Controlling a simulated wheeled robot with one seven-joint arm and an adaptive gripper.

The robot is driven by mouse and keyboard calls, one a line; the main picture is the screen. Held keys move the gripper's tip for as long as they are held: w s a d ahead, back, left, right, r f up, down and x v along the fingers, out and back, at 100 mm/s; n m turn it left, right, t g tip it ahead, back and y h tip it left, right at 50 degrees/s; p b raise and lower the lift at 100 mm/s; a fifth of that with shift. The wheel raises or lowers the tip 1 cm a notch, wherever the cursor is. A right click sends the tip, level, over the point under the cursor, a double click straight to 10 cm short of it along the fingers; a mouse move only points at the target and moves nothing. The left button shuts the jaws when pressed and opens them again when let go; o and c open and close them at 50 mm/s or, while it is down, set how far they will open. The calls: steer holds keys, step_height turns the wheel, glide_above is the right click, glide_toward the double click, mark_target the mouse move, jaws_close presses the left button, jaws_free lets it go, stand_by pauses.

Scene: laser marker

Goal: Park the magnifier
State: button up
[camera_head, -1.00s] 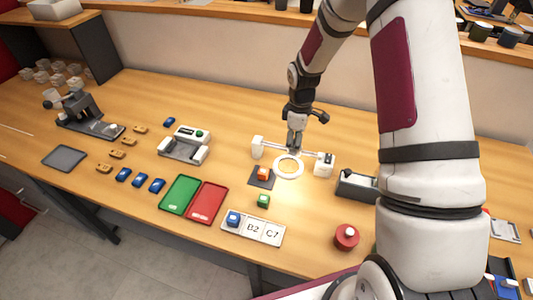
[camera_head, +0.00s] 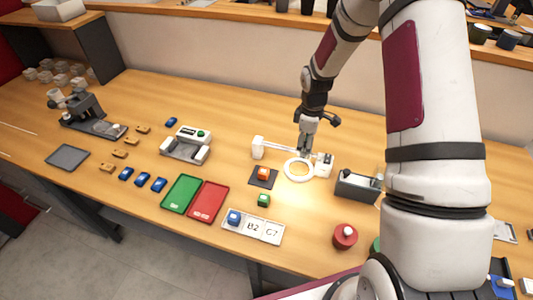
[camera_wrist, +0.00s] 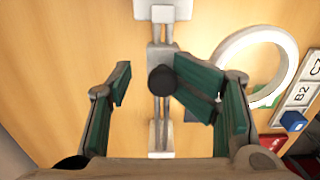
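The magnifier is a white ring (camera_head: 299,170) on a carriage that rides a thin rail between a left post (camera_head: 258,148) and a right post (camera_head: 324,166). The ring sits near the right post. In the wrist view the ring (camera_wrist: 222,63) lies right of the rail, and a dark round knob (camera_wrist: 161,80) stands on the carriage. My gripper (camera_wrist: 148,78) is open, its green-padded fingers either side of the knob. The right finger is right beside the knob; I cannot tell if it touches. In the head view my gripper (camera_head: 306,148) is low over the rail.
A labelled rack (camera_head: 272,234) and a red button (camera_head: 345,236) stand nearer. A dark box (camera_head: 355,188) stands right of the right post.

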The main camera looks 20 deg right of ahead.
steer(key=shift+a, duration=0.1)
steer(key=shift+r+p, duration=0.75)
steer(key=shift+r, duration=2.75)
steer(key=shift+r, duration=0.3)
step_height(320, 180, up, 10)
steer(key=m+t, duration=0.1)
steer(key=m, duration=0.1)
glide_above(302, 155)
steer(key=s+a+r+m+t+h+b, duration=0.1)
steer(key=s+a+r+m, duration=0.1)
steer(key=s+r, duration=0.45)
steer(key=s+a+r+m+t+b, duration=0.1)
steer(key=s+a+r+m, duration=0.1)
steer(key=s, duration=0.6)
steer(key=s+a+r+m+t+y+b, duration=0.1)
steer(key=s+a+r+m+t, duration=0.1)
steer(key=s+r+m, duration=0.3)
steer(key=s+a+r, duration=0.1)
steer(key=s+r, duration=0.1)
steer(key=s, duration=0.1)
steer(key=shift+s+t, duration=0.25)
steer(key=shift+t, duration=0.05)
